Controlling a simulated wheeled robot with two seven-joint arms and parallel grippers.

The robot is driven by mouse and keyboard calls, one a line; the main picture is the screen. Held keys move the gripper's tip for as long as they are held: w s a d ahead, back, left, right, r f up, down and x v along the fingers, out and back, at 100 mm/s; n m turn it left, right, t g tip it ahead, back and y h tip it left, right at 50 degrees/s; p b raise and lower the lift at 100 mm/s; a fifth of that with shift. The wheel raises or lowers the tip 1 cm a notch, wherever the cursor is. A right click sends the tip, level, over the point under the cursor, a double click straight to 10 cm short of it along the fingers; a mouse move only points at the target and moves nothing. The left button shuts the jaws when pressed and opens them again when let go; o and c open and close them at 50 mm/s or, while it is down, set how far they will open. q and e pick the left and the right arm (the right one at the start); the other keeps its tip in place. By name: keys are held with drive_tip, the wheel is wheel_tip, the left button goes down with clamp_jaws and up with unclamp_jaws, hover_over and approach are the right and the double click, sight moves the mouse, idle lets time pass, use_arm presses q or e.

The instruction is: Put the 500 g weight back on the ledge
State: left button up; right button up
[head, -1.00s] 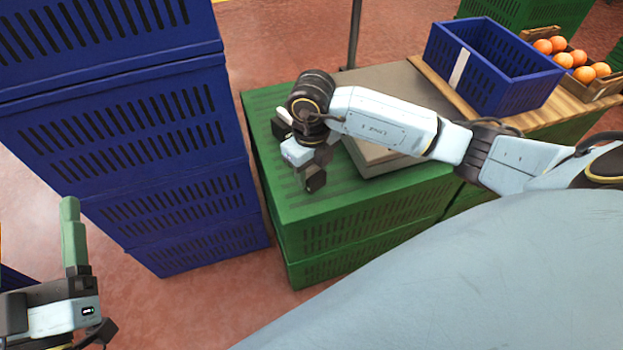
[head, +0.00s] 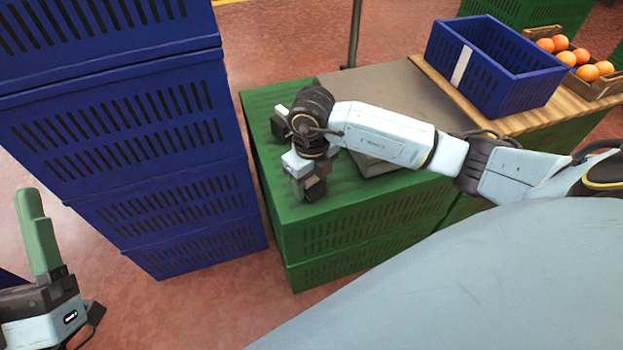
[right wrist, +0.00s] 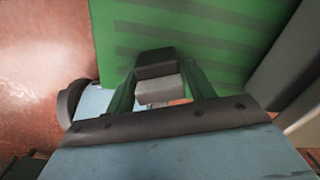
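A small block, dark on one part and light grey on another, fits the 500 g weight (right wrist: 158,70). In the right wrist view it sits between the two green fingers of my right gripper (right wrist: 161,80), which look closed on its sides. In the head view my right gripper (head: 308,182) points down over the front left of the green crate stack (head: 345,215); the weight is a small dark shape there. Whether it touches the crate top is unclear. No part is clearly marked as the ledge. My left gripper (head: 38,235) is at the lower left; its finger gap is unclear.
A tall stack of blue crates (head: 160,150) stands left of the green crates. A grey flat-topped box (head: 372,165) is partly hidden under my right forearm. Behind are a grey surface (head: 385,90), a blue crate (head: 510,95) on a wooden board and a box of oranges (head: 590,72).

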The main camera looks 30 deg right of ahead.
drive_tip(key=shift+o, duration=0.9)
drive_tip(key=shift+r, duration=0.1)
